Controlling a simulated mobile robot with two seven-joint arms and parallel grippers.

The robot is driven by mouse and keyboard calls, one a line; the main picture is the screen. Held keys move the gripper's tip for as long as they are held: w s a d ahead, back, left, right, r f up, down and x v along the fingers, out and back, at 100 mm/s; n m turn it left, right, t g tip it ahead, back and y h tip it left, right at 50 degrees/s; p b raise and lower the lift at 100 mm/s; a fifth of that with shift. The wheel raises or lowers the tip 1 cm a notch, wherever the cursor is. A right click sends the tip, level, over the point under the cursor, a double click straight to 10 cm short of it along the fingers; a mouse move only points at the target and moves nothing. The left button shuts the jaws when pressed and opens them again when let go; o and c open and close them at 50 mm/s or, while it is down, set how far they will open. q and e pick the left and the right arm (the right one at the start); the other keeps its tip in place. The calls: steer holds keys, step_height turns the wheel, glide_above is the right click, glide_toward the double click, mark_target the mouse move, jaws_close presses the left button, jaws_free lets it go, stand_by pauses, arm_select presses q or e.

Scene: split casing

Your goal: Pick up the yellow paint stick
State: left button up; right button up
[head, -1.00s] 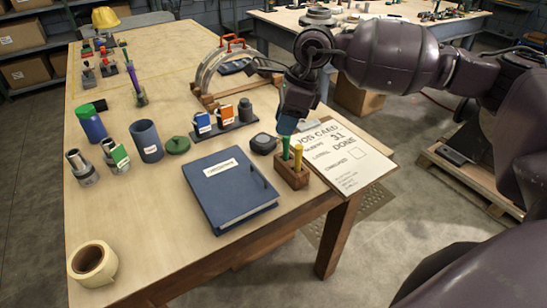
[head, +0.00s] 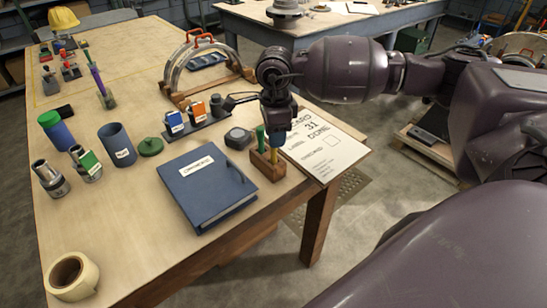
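The yellow paint stick (head: 275,155) stands upright in a small wooden block (head: 267,170) near the right edge of the table. The green stick (head: 260,138) stands beside it in the same block. My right gripper (head: 277,132) points down directly over the yellow stick, and its fingers hide the stick's upper part. I cannot tell whether the fingers are closed on it or still apart. My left gripper is not in view.
A card with printed text (head: 332,140) lies right of the block. A blue binder (head: 205,185) lies to its left, with a dark puck-like object (head: 238,138) behind. Cups, jars and a tape roll (head: 72,275) stand further left on the table (head: 140,235).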

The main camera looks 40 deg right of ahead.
mark_target(274, 156)
steer(key=f, duration=0.4)
steer(key=shift+w+a+f, duration=0.1)
steer(key=shift+w+f, duration=0.1)
steer(key=shift+f, duration=0.2)
jaws_close()
